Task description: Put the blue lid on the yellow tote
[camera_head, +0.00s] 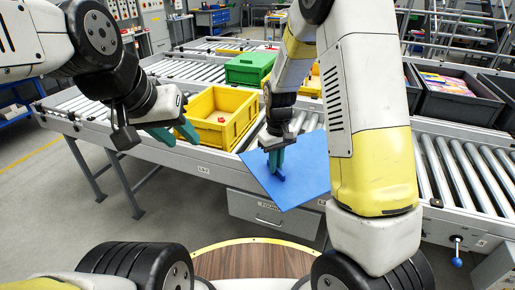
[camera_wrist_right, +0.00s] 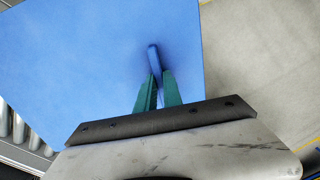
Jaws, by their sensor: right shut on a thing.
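The blue lid (camera_head: 304,170) is a flat square sheet held tilted in front of the conveyor's edge. My right gripper (camera_head: 276,165) is shut on the raised handle of the lid; in the right wrist view the green fingers (camera_wrist_right: 157,85) pinch the blue handle, and the lid (camera_wrist_right: 80,60) fills the upper left. The yellow tote (camera_head: 222,117) stands open on the roller conveyor, left of the lid, with a small red thing (camera_head: 221,119) inside. My left gripper (camera_head: 182,134) is at the tote's left front side, its green fingers close to the wall; whether they touch it is unclear.
A green crate (camera_head: 249,68) stands behind the tote on the conveyor (camera_head: 185,68). At the right, a dark grey crate (camera_head: 455,99) holds colourful items. A drawer (camera_head: 268,213) sits below the conveyor. The floor at the front left is clear.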

